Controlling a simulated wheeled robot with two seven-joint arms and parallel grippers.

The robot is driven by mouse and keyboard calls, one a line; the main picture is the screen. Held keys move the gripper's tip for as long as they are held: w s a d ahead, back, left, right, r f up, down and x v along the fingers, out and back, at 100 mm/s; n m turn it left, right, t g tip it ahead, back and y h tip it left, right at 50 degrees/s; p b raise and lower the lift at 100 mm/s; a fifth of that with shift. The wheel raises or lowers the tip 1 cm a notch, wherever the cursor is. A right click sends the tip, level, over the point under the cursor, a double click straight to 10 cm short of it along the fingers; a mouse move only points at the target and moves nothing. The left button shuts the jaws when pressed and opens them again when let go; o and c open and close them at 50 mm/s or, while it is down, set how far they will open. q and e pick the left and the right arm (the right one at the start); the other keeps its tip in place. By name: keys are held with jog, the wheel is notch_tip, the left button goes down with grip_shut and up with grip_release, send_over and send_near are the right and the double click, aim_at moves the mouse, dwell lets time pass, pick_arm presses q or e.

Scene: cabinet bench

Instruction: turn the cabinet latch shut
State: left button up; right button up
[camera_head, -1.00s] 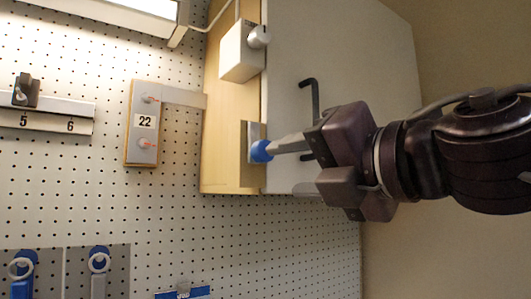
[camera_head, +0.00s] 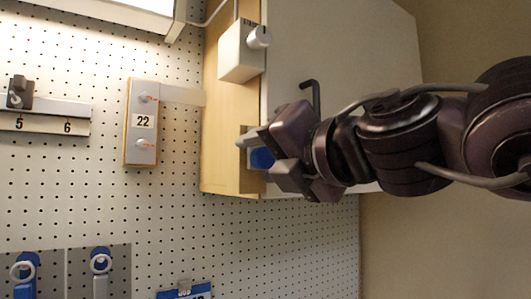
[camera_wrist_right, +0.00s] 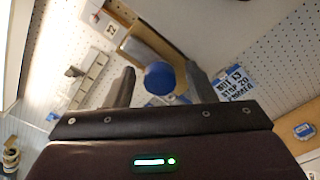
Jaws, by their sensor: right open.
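The cabinet latch's round blue part (camera_head: 262,158) is at the lower front edge of the cabinet, by a grey plate (camera_head: 250,181) on the wooden side. In the right wrist view the blue disc (camera_wrist_right: 160,78) shows between my two fingers. My right gripper (camera_head: 256,149) is open, with its fingers spread either side of the disc and a gap visible on each side. I cannot tell whether they touch it. The gripper hides most of the latch in the head view, so how its handle is turned is unclear. My left gripper is not in view.
The white cabinet door (camera_head: 350,50) has a black bent handle (camera_head: 315,97), close to my right gripper. A white box with a knob (camera_head: 241,52) is mounted above the latch. The pegboard carries a panel marked 22 (camera_head: 142,121) and a numbered rail (camera_head: 45,118).

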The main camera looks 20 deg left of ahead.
jog(key=shift+c, duration=0.4)
jog(key=c, duration=0.9)
jog(key=shift+o, duration=0.2)
jog(key=shift+m, duration=0.3)
jog(key=m+b, duration=0.1)
jog(key=m, duration=0.1)
jog(key=shift+m+b, duration=0.3)
jog(key=m+b, duration=0.1)
jog(key=m, duration=0.4)
jog(key=shift+r+m+b, duration=0.15)
jog(key=shift+m+b, duration=0.15)
jog(key=m+b, duration=0.1)
jog(key=m, duration=0.4)
jog(key=shift+m+t, duration=0.3)
jog(key=shift+t, duration=0.1)
jog(key=shift+o, duration=0.2)
jog(key=m, duration=0.3)
jog(key=shift+m+b, duration=0.4)
